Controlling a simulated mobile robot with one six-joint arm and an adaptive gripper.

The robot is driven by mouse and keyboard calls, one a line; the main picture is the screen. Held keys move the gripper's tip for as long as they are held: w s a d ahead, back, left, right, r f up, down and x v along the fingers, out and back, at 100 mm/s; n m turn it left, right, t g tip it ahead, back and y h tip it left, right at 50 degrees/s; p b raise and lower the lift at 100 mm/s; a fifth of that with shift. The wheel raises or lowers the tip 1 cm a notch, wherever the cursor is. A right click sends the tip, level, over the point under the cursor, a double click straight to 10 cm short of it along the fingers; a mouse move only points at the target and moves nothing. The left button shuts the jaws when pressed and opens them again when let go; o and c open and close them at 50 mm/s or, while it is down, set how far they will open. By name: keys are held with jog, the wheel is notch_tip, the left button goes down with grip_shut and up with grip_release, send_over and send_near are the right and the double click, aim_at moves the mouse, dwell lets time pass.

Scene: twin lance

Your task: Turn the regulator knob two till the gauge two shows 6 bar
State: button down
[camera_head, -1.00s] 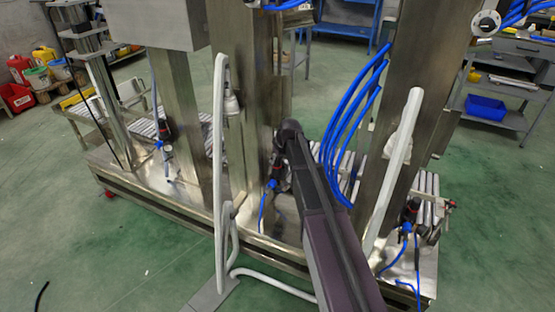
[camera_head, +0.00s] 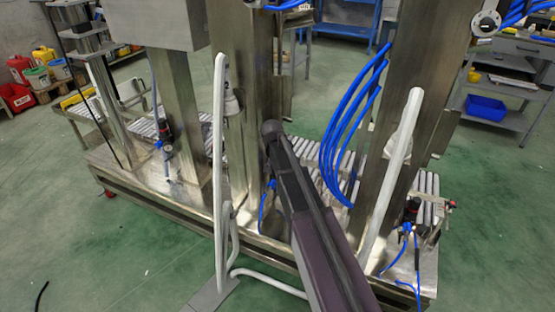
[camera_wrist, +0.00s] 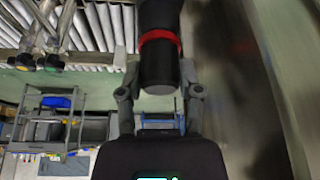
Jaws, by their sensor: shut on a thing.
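In the wrist view a black cylindrical regulator knob (camera_wrist: 160,68) with a red ring lies between the two fingers of my gripper (camera_wrist: 159,92). The fingers are closed against its sides near its end. In the head view my arm covers the gripper and most of the middle regulator, so the grip cannot be seen there. Blue tubing (camera_head: 264,203) shows beside the arm at that regulator. No readable gauge face shows at this regulator in either view, so its pressure cannot be told.
Similar regulators stand at left (camera_head: 163,131) and right (camera_head: 411,211) on the steel machine. A white bent rail (camera_head: 219,150) stands left of my arm, another white rail (camera_head: 392,170) right of it. Blue hoses (camera_head: 345,130) hang between the arm and the right column.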

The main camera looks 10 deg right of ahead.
jog(key=shift+m, duration=0.7)
jog(key=shift+h, duration=0.3)
jog(key=shift+c, duration=1.3)
grip_release()
jog(key=shift+n, duration=0.3)
